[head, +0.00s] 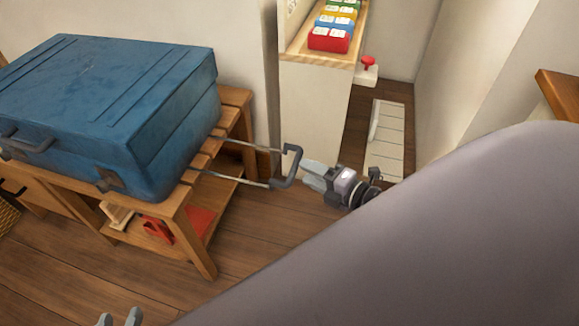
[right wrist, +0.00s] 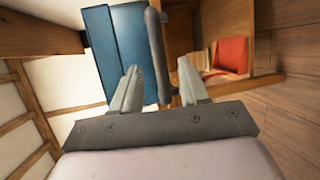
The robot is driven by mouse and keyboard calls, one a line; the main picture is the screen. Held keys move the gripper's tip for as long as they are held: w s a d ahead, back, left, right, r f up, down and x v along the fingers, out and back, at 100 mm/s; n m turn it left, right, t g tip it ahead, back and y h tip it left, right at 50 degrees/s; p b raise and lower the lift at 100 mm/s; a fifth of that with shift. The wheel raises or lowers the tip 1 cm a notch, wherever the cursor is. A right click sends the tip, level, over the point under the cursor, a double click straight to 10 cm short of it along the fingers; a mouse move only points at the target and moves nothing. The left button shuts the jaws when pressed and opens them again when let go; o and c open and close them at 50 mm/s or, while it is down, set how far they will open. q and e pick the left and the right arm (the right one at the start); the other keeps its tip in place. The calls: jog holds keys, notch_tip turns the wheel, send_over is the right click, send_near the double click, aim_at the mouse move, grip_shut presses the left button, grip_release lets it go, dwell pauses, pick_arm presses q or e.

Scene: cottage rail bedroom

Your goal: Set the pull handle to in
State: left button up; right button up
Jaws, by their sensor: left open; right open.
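The blue suitcase (head: 110,100) lies on a wooden slatted bench (head: 205,235). Its pull handle (head: 291,168) is drawn out to the right on two thin metal rods, with a dark grey grip at the end. My right gripper (head: 308,175) is open, at the outer side of the grip and pointing back toward the suitcase. In the right wrist view the grip (right wrist: 155,40) lines up with the gap between the open fingers; I cannot tell if they touch it. My left gripper (head: 120,318) is open at the bottom edge, mostly out of frame and away from the suitcase.
Red items (head: 190,222) lie on the bench's lower shelf. A pale shelf unit (head: 312,105) with coloured boxes (head: 330,35) stands behind the handle. A white slatted panel (head: 385,140) is beyond my right gripper. My own arm hides the lower right.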

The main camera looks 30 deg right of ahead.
jog(key=b+x, duration=0.1)
jog(key=x, duration=0.6)
dwell(0.3)
grip_shut()
